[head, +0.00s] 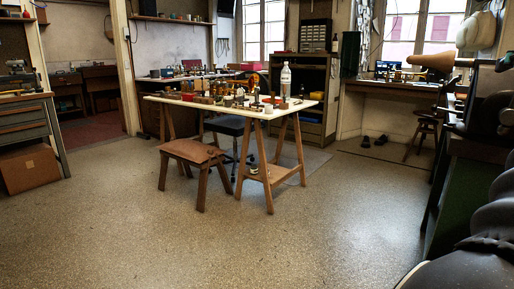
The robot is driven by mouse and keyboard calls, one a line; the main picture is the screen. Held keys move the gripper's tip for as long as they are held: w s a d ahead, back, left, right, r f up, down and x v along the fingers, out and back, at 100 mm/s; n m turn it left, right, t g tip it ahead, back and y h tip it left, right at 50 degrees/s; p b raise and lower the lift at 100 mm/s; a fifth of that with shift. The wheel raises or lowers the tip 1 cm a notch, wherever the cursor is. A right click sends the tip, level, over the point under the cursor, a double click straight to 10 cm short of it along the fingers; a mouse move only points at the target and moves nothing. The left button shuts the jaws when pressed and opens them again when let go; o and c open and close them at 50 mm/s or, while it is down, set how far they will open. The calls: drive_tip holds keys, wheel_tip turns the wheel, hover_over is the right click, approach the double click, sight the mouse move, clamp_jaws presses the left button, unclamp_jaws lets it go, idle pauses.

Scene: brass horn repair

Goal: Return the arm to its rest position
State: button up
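Dark, rounded links of my arm (478,245) fill the lower right corner of the head view and are cut off by the picture's edge. My gripper is not in view, so its state and anything in it are hidden.
A white-topped trestle table (160,97) with bottle (285,80) and small parts stands mid-room. A wooden stool (193,152) stands before it. A drawer cabinet (25,125) is at left, a dark green bench (470,185) close at right. The speckled floor (240,245) in front is clear.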

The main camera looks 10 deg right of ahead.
drive_tip(key=w+a+f+n+g+y, duration=0.25)
drive_tip(key=w+a+f, duration=0.35)
drive_tip(key=a+f, duration=0.55)
drive_tip(key=w+a+f+n+g+y, duration=0.2)
drive_tip(key=w+a+f+y, duration=0.25)
drive_tip(key=a+f, duration=0.75)
drive_tip(key=s+a+f+n+g+y, duration=0.1)
drive_tip(key=s+a+f+n+g, duration=0.1)
drive_tip(key=s+a+f, duration=1.2)
drive_tip(key=shift+a+f+n+g+p, duration=0.35)
drive_tip(key=shift+a+f+n, duration=0.4)
drive_tip(key=shift+a+f, duration=1.2)
drive_tip(key=shift+s+d+f, duration=0.2)
drive_tip(key=shift+d+f, duration=0.05)
drive_tip(key=shift+d, duration=0.15)
